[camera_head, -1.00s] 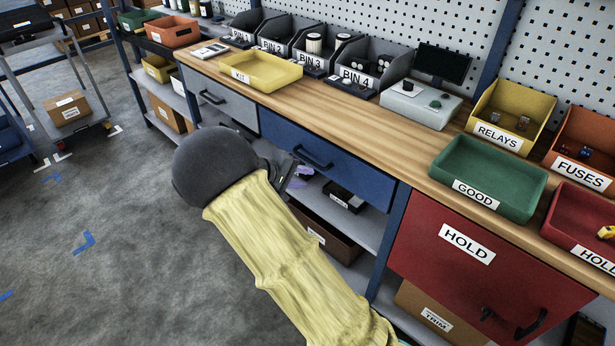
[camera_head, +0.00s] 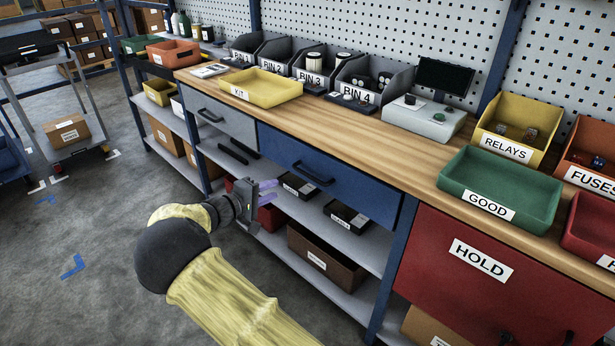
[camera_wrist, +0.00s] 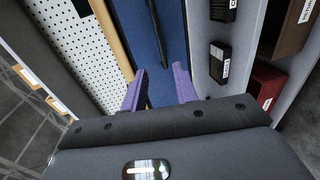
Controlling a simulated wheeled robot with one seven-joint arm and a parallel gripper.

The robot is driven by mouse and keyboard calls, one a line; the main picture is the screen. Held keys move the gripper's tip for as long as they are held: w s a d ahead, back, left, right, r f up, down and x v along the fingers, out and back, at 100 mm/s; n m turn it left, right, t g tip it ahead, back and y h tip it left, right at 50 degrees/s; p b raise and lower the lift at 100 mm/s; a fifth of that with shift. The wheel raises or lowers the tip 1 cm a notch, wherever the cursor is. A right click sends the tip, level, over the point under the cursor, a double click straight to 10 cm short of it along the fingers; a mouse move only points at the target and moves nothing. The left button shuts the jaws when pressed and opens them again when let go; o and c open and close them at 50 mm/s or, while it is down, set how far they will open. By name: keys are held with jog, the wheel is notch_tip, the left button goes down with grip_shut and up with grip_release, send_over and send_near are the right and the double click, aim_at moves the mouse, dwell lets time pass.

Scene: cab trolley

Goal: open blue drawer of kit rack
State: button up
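The blue drawer (camera_head: 330,178) is shut under the wooden worktop, between the grey drawer and the red HOLD door. Its dark bar handle (camera_head: 313,173) runs across the drawer front. In the wrist view the blue front (camera_wrist: 158,50) fills the middle, with the handle (camera_wrist: 156,35) ahead of the fingers. My gripper (camera_head: 268,190) is in front of the bench, lower than the handle and left of it. Its purple fingers (camera_wrist: 160,88) are apart with nothing held between them, and the handle is clear of them or just at their tips; the exact gap cannot be told.
The grey drawer (camera_head: 222,120) is shut on the left, and the red HOLD door (camera_head: 470,270) on the right. A yellow KIT tray (camera_head: 262,88) stands on the worktop. Floor in front is clear.

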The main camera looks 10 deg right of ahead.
aim_at(307, 175)
jog(key=b+x, duration=0.1)
jog(key=x, duration=1.4)
jog(key=shift+w+d+f, duration=0.1)
jog(key=shift+w+d, duration=0.1)
jog(key=shift+d, duration=0.1)
grip_shut()
